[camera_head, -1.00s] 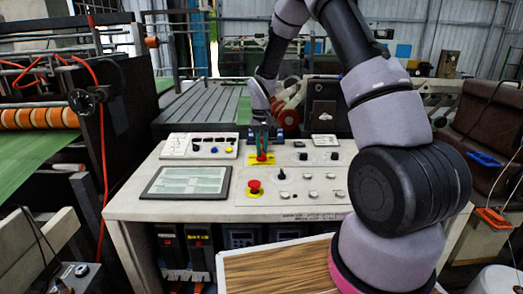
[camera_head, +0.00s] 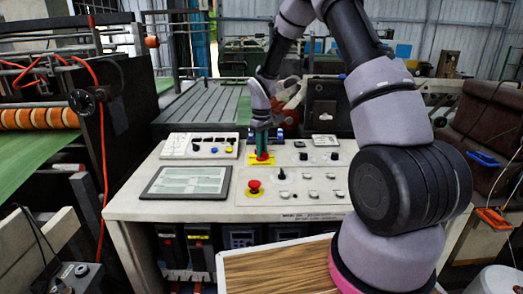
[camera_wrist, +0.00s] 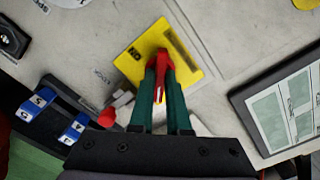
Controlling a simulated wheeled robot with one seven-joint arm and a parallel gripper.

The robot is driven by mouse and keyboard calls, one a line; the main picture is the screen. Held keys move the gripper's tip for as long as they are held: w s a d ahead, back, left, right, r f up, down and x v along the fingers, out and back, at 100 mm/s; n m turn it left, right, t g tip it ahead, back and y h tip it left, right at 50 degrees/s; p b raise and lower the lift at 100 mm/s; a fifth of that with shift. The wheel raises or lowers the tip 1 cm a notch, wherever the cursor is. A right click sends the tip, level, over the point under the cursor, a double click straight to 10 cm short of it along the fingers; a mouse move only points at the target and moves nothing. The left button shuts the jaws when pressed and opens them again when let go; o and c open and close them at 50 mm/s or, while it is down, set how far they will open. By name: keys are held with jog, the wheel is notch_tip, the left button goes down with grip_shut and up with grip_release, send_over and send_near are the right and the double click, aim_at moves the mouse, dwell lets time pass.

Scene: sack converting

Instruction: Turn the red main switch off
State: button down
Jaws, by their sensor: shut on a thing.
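The red main switch (camera_wrist: 161,62) sits on a yellow plate (camera_wrist: 183,50) in the wrist view. In the head view, the yellow plate (camera_head: 262,160) is on the console top behind the red mushroom button. My gripper (camera_wrist: 160,75) has green fingers, which are closed around the red switch handle from both sides. In the head view, my gripper (camera_head: 262,150) points down onto the switch, and its fingers hide most of it.
A red mushroom button (camera_head: 254,186) on a yellow ring stands in front. Small knobs (camera_head: 312,176) are to the right. Blue-labelled blocks (camera_wrist: 73,131) stand near the gripper in the wrist view.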

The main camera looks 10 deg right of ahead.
jog(key=c, duration=0.9)
grip_release()
jog(key=shift+r, duration=0.1)
notch_tip(320, 180, up, 11)
jog(key=shift+f, duration=0.15)
jog(key=s+d+r+m+t+y, duration=0.1)
jog(key=s+d+r+m+t, duration=0.2)
jog(key=s+r, duration=0.7)
jog(key=s+d+r+m+t, duration=0.2)
jog(key=s+r+m, duration=0.3)
jog(key=s+r, duration=0.6)
jog(key=s+m, duration=0.1)
jog(key=s, duration=0.2)
jog(key=s+m+t, duration=0.1)
jog(key=s, duration=0.2)
jog(key=s+d+r+m+t+y, duration=0.1)
jog(key=s, duration=0.2)
jog(key=shift+s, duration=0.25)
